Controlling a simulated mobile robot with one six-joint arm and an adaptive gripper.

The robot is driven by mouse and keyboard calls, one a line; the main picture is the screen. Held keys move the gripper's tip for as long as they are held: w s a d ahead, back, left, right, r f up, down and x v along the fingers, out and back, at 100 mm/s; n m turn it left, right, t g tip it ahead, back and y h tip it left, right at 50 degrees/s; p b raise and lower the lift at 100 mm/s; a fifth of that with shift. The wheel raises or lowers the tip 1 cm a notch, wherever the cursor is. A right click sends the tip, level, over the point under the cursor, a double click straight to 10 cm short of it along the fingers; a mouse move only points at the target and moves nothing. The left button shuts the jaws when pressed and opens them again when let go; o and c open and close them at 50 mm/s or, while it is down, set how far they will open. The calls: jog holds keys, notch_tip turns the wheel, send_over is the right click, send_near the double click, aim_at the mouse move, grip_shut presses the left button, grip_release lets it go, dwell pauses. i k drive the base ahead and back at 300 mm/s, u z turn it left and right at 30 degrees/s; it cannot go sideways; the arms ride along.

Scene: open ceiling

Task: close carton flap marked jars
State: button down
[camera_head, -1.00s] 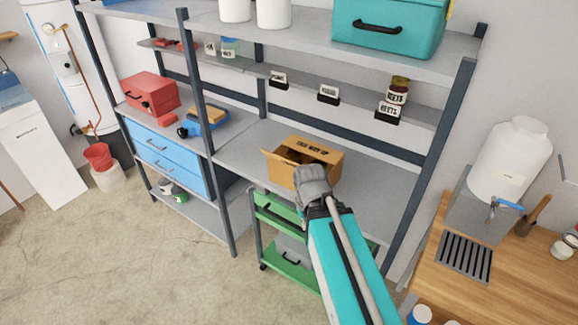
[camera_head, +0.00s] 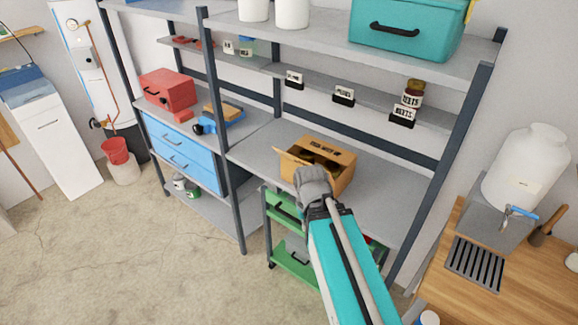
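An open cardboard carton (camera_head: 341,178) stands on the grey middle shelf of the rack, with dark round shapes inside. Its raised back side carries dark print too small to read for certain. A flap sticks out at its left side. I cannot make out a "jars" mark. My gripper (camera_head: 312,178) is at the carton's front left and hides part of its front. Its fingers point away from the camera, so whether they are open or shut is not clear, nor whether they touch the cardboard.
The grey shelf (camera_head: 390,203) is bare to the carton's right. A rack post (camera_head: 222,130) stands to the left. A green drawer cart (camera_head: 283,208) is below. Small label holders and a jar (camera_head: 413,92) sit on the narrow shelf behind. A wooden counter (camera_head: 440,272) is at right.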

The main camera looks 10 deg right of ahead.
aim_at(284, 154)
jog(key=u, duration=0.2)
jog(key=k, duration=1.15)
jog(key=z, duration=0.65)
jog(key=i, duration=1)
jog(key=u, duration=0.1)
